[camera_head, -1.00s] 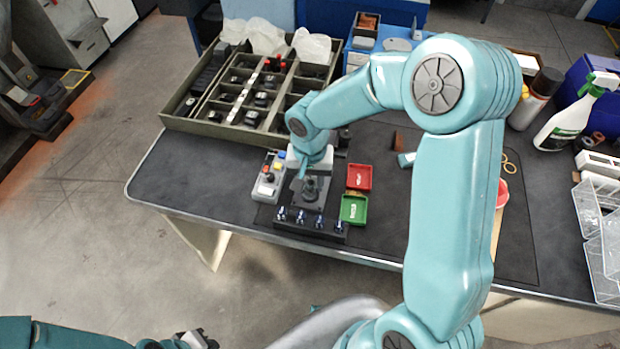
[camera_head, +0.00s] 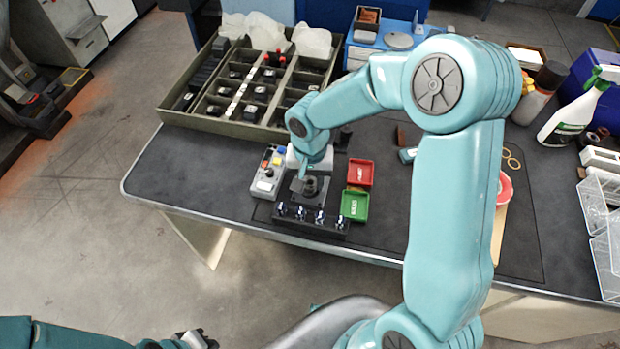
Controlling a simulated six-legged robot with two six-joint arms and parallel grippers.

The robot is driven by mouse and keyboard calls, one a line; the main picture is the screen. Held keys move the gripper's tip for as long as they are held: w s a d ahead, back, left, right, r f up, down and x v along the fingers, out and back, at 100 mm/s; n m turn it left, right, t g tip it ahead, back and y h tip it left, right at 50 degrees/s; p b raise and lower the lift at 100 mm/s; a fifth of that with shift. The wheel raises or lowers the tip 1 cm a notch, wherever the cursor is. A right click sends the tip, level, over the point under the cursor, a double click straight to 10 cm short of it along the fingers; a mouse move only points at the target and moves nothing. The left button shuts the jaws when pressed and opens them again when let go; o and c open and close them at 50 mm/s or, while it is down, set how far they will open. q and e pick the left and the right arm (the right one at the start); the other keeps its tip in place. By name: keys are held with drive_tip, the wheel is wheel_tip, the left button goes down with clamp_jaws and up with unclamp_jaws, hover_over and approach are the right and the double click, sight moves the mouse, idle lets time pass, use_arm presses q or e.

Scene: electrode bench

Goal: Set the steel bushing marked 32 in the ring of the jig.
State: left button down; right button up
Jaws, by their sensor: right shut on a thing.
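The jig (camera_head: 298,193) is a dark block on the bench, left of the small red and green trays. A small dark grey round part (camera_head: 311,184) stands on it, and I cannot tell how much of that is ring and how much is bushing. My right gripper (camera_head: 307,176) is right at this part from above, shut on what seems to be the steel bushing; the wrist hides much of it, and no 32 is readable. My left gripper (camera_head: 197,341) is at the bottom edge, away from the bench, its jaws unclear.
A black strip with several bright-tipped pins (camera_head: 330,228) lies in front of the jig. A grey control box (camera_head: 266,176) stands left of it, a red tray (camera_head: 361,172) and green tray (camera_head: 354,206) right. A divided crate (camera_head: 180,122) stands behind. The bench's left end is clear.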

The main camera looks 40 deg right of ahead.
drive_tip(key=shift+f, duration=0.3)
drive_tip(key=o, duration=1.2)
drive_tip(key=shift+c, duration=0.2)
drive_tip(key=shift+r, duration=0.1)
wheel_tip(320, 180, up, 16)
drive_tip(key=shift+p, duration=0.4)
drive_tip(key=shift+r, duration=0.15)
wheel_tip(320, 180, up, 5)
drive_tip(key=p, duration=0.4)
